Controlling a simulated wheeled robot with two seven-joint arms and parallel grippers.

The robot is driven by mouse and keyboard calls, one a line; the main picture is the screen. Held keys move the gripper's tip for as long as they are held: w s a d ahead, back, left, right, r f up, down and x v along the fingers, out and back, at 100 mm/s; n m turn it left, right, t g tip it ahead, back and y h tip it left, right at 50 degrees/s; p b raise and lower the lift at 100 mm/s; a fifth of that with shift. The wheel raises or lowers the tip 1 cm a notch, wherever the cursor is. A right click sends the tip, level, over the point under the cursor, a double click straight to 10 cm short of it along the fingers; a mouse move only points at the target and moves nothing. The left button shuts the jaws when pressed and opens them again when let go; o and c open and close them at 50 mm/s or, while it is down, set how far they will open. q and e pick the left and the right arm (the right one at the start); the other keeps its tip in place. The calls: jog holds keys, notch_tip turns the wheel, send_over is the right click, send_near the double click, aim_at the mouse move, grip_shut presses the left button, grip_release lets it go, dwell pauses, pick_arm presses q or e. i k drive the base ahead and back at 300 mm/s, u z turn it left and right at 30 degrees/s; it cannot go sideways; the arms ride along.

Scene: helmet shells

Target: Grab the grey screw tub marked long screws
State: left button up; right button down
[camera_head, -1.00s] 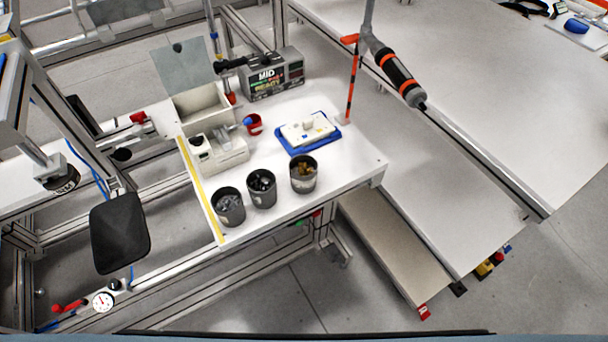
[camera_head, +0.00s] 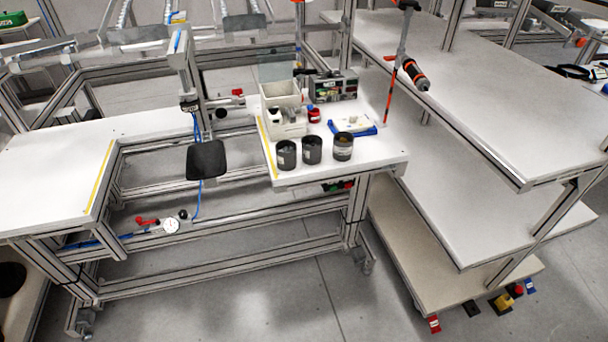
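Three dark grey tubs stand in a row near the front edge of the white worktop: a left tub (camera_head: 286,154), a middle tub (camera_head: 312,150) and a right tub (camera_head: 343,146). All are upright and open at the top. Small pale labels show on them, but the writing is too small to read, so I cannot tell which is marked long screws. Their contents are dark and unclear from here. Neither of my grippers is in view.
Behind the tubs are a beige bin (camera_head: 281,97), a display box (camera_head: 334,87) and a blue tray (camera_head: 352,127) with a white part. A screwdriver (camera_head: 414,74) hangs at the right. A black pad (camera_head: 206,159) sits left of the worktop. White shelves (camera_head: 480,110) stand at the right.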

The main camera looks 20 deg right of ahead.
aim_at(343, 147)
jog(key=z, duration=0.65)
jog(key=i, duration=0.4)
jog(key=z, duration=0.4)
